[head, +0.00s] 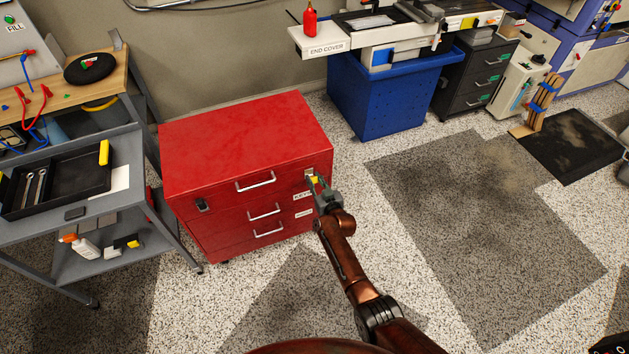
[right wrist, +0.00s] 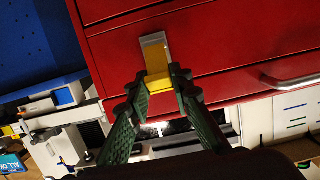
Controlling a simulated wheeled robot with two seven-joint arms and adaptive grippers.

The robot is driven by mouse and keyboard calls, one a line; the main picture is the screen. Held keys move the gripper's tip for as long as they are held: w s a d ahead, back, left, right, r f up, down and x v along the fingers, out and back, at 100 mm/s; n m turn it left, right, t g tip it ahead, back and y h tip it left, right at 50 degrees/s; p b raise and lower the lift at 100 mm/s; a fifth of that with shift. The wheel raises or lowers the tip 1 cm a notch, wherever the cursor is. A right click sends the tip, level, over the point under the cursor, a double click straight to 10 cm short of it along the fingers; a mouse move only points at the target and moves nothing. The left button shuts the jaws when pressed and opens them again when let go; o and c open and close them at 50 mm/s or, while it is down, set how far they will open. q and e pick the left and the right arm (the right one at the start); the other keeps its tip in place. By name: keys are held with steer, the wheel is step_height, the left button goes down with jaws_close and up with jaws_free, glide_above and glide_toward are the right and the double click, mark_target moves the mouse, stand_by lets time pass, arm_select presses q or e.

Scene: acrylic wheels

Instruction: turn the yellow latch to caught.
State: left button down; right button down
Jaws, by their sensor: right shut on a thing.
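The yellow latch (right wrist: 158,75) is on the front of the red drawer cabinet (head: 245,135), near its upper right corner. In the right wrist view it hangs from a grey metal plate (right wrist: 155,45) and crosses the seam between two drawer fronts. My right gripper (right wrist: 160,88) is shut on the yellow latch, with a green fingertip on each side of it. In the head view the right gripper (head: 316,184) reaches the cabinet front and hides part of the latch (head: 313,176). My left gripper is not in view.
A grey cart (head: 70,222) with a black tray (head: 75,185) stands left of the cabinet. A blue bin (head: 385,105) stands behind right. The cabinet front has silver drawer handles (head: 256,183) and a black lock (head: 203,206). The speckled floor on the right is open.

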stand_by(0.5)
steer(key=c, duration=1.7)
jaws_free()
steer(key=shift+s, duration=0.1)
steer(key=shift+s+d+r, duration=0.1)
steer(key=shift+s+d, duration=0.05)
steer(key=shift+s, duration=0.45)
steer(key=v, duration=1)
steer(key=shift+s+d+r, duration=0.15)
steer(key=shift+s+r, duration=0.05)
